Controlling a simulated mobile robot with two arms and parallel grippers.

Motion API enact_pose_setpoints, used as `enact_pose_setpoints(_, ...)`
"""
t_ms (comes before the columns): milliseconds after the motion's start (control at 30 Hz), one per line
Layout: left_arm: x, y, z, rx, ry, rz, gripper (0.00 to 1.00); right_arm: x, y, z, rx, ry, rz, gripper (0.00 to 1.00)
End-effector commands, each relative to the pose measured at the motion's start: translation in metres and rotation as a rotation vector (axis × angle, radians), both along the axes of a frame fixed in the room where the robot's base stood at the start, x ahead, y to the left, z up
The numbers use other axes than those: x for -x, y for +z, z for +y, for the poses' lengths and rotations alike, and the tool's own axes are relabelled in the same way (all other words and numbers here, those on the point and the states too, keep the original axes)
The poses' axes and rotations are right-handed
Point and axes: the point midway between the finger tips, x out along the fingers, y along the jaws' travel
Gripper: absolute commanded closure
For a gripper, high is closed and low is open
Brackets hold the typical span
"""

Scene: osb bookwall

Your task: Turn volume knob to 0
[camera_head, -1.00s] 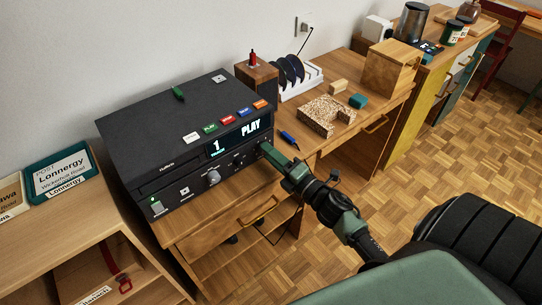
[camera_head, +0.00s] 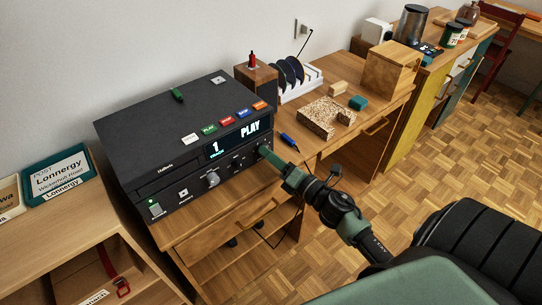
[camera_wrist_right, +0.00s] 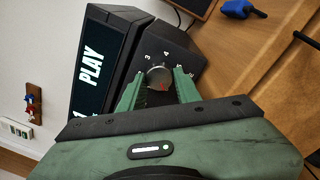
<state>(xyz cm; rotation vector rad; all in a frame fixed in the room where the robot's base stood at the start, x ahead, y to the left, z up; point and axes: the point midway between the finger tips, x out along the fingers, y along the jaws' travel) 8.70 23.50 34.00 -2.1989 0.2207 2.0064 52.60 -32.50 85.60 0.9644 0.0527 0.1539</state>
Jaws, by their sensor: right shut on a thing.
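The black player (camera_head: 150,120) stands on the wooden desk, its lit display (camera_head: 233,140) reading "1" and "PLAY". The volume knob (camera_wrist_right: 159,76) is a small grey round knob at the display's end of the front panel, with a reddish mark and printed numbers such as 3 and 4 around it. My right gripper (camera_wrist_right: 160,84) has its green fingers on either side of the knob, shut on it. In the head view my right gripper (camera_head: 264,153) reaches the panel and hides the knob. My left gripper is not in view.
A larger silver knob (camera_head: 212,179) sits lower on the panel. Coloured buttons (camera_head: 225,122) line the top front edge. An open shelf (camera_head: 60,235) stands at left.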

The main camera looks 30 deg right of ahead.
Motion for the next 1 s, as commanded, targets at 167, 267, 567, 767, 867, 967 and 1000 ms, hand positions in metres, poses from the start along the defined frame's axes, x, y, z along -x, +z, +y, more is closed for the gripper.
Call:
enact_pose_setpoints(167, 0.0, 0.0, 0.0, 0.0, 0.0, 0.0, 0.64, 0.001, -0.002, 0.0, 0.002, 0.0, 0.002, 0.65)
enact_pose_setpoints(267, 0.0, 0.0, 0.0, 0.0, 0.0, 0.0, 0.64, 0.0, -0.001, 0.0, 0.001, 0.0, 0.003, 0.45)
enact_pose_setpoints(567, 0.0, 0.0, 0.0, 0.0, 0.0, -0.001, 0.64, 0.002, -0.001, 0.0, 0.0, 0.0, 0.001, 0.45)
enact_pose_setpoints(767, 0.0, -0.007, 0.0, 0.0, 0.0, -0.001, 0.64, 0.026, -0.004, -0.004, 0.0, 0.0, 0.004, 0.45)
enact_pose_setpoints(867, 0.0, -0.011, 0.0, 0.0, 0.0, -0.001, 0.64, 0.044, -0.005, -0.007, -0.001, -0.001, 0.005, 0.45)
enact_pose_setpoints(967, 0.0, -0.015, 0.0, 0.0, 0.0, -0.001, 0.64, 0.06, -0.005, -0.009, 0.0, -0.001, 0.005, 0.45)
enact_pose_setpoints(1000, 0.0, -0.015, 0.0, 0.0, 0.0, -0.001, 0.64, 0.064, -0.005, -0.01, 0.0, 0.0, 0.004, 0.45)
